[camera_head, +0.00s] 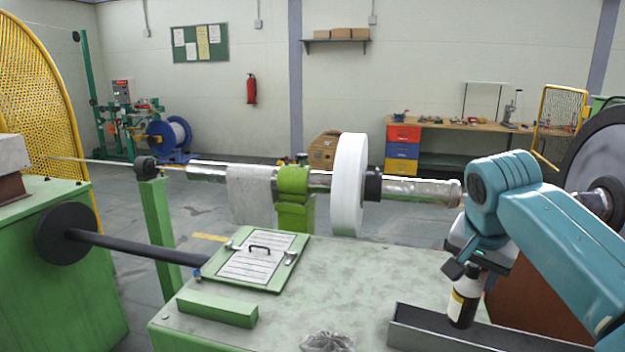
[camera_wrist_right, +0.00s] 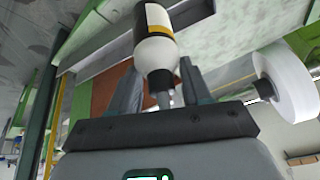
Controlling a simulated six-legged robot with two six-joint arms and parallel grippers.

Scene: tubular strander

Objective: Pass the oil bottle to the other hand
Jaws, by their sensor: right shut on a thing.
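The oil bottle (camera_head: 465,297) is white with a yellow band and a dark section. It is upright at the right of the green table in the head view. My right gripper (camera_head: 463,268) is shut on its top end from above. In the right wrist view the bottle (camera_wrist_right: 155,50) lies between the two fingers of my right gripper (camera_wrist_right: 160,88), its narrow neck toward the palm. Whether the bottle's base touches anything is unclear. My left gripper is not in view.
A grey metal tray (camera_head: 425,337) lies on the green table (camera_head: 370,275) beside the bottle. A clipboard-like panel (camera_head: 262,262), a green block (camera_head: 217,309) and a crumpled clear bag (camera_head: 327,342) are on the table. A shaft with a white disc (camera_head: 348,185) crosses behind it.

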